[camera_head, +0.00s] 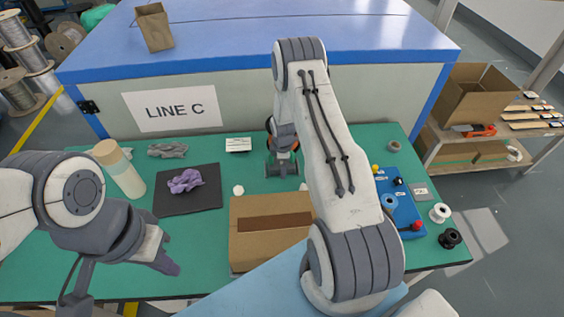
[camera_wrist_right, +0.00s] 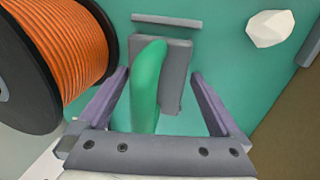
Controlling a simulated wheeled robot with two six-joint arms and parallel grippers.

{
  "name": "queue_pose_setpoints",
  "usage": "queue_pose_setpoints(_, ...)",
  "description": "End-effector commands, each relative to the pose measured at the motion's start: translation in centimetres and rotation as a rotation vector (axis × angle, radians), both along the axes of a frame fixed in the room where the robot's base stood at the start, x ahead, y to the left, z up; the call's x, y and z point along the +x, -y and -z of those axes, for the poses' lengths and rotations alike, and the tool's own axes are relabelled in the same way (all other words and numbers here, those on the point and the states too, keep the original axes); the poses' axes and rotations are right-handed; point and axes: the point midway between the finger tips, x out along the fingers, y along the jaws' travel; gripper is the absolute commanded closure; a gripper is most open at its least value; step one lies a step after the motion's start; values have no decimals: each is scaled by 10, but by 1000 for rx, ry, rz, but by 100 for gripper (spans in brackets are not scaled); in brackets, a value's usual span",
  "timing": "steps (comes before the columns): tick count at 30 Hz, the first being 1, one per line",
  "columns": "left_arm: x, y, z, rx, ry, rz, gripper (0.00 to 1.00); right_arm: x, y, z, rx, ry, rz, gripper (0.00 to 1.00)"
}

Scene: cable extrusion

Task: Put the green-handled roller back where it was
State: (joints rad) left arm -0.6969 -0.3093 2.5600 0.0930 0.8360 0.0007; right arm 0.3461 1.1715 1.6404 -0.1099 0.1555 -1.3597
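The roller's green handle (camera_wrist_right: 147,85) rises between the two fingers of my right gripper (camera_wrist_right: 165,100) in the right wrist view. Gaps show between the handle and the fingers, wider on the right, so the gripper is open around it. A grey block (camera_wrist_right: 178,75) and a thin grey bar (camera_wrist_right: 178,21) lie beyond the handle; I cannot tell whether either belongs to the roller. In the head view my right arm hides most of that spot. My left gripper (camera_head: 163,262) hangs over the front left of the table, its finger gap unclear.
An orange cable spool (camera_wrist_right: 60,50) stands close to the right gripper. A cardboard box (camera_head: 262,256) sits at the table's front middle. A black mat (camera_head: 202,202) with a purple cloth (camera_head: 185,181), a bottle (camera_head: 122,172) and a blue tray (camera_head: 408,216) are also on the table (camera_head: 60,260).

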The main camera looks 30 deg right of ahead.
Motion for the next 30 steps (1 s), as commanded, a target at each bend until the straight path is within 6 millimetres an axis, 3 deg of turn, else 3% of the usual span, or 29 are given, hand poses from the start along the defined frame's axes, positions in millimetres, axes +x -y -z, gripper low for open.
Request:
queue_pose_setpoints(8, 0, 0, -15, -1, 1, 0, 100, 1, 0, -19, -1, 2, 0, 0)
queue_pose_setpoints(11, 0, 0, -5, -1, 1, 0, 100, 0, -1, -31, -3, 5, 0, 0)
queue_pose_setpoints(21, 0, 0, 12, 0, 0, 1, 100, -11, -6, -100, -3, 6, -1, 0)
queue_pose_setpoints(30, 0, 0, 17, 0, 0, 1, 100, -18, -9, -131, -1, 2, 0, 0)
